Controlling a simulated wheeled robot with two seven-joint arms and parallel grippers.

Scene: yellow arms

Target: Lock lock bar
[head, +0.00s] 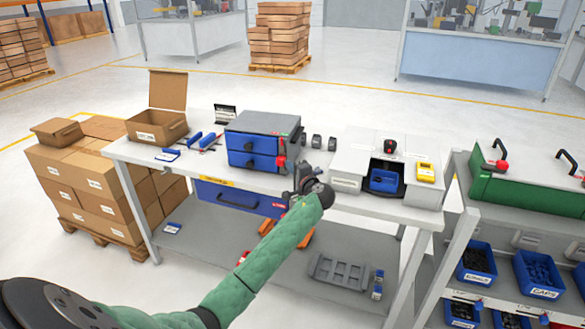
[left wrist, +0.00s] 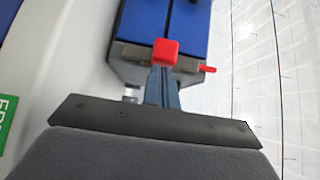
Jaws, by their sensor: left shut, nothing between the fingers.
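The small grey cabinet (head: 262,124) with blue drawers (head: 250,161) stands on the white workbench. A grey bar with a red block runs along the drawers' side edge; the red block (head: 281,161) shows at the cabinet's front right. In the left wrist view the red block (left wrist: 165,52) sits just beyond my fingertips, in front of the grey bar (left wrist: 133,52). A small red lever (left wrist: 207,69) sticks out beside it. My left gripper (head: 304,170) is shut and empty, just right of the cabinet front. I cannot tell whether its tips touch the block. My right gripper is out of view.
A blue under-bench drawer (head: 240,198) hangs below the workbench top (head: 130,150). Blue-handled tools (head: 195,139) and an open carton (head: 155,125) lie to the left. A white box with a blue bin (head: 383,180) and a yellow device (head: 426,172) stand right.

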